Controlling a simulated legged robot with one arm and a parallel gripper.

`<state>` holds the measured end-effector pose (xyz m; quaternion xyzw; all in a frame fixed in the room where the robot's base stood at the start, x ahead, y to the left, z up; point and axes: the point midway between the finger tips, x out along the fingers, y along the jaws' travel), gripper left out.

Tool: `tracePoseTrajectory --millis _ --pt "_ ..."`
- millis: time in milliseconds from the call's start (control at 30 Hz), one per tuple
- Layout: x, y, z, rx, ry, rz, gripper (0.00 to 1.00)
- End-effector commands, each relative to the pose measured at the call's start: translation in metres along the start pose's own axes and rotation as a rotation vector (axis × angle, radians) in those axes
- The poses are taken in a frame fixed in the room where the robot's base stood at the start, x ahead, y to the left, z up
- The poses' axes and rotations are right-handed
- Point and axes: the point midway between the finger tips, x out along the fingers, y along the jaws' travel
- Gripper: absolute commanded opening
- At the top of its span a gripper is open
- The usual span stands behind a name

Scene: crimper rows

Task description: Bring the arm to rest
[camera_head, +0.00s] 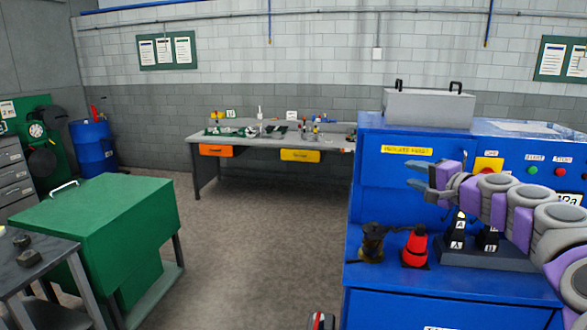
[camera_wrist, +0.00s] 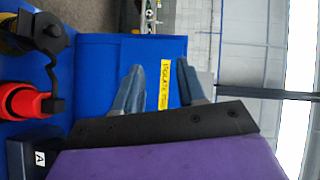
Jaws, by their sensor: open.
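My arm reaches in from the right in the head view, in front of the blue machine (camera_head: 375,185). My gripper (camera_head: 410,174) is level with the machine's upper front, above its lower ledge, and points left. In the wrist view my gripper (camera_wrist: 158,85) shows two grey-blue fingers spread apart with nothing between them. Behind the fingers is the blue panel with a yellow label (camera_wrist: 165,84). The gripper touches nothing that I can see.
On the ledge below my arm stand a dark brass-like piece (camera_head: 372,242), a red piece (camera_head: 415,246) and black blocks marked A and B (camera_head: 457,231). A grey lidded box (camera_head: 429,107) sits on top. A green cabinet (camera_head: 95,235) stands left; the floor (camera_head: 240,240) between is clear.

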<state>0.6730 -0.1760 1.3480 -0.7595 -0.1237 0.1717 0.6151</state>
Motion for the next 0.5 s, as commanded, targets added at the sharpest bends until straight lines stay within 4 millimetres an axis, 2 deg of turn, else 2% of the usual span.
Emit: tracePoseTrajectory --millis 33,100,233,367,400,500 --pt "0.005 -0.01 0.036 -0.039 -0.074 0.017 0.4" --pt "0.007 -0.02 0.082 -0.097 -0.166 0.044 0.4" --pt "0.0 -0.024 0.172 -0.211 -0.348 0.118 0.4" --pt "-0.024 -0.007 0.257 -0.337 -0.519 0.226 0.4" --pt "-0.035 0.002 0.281 -0.377 -0.569 0.267 0.4" --pt "-0.068 0.032 0.333 -0.475 -0.686 0.383 0.4"
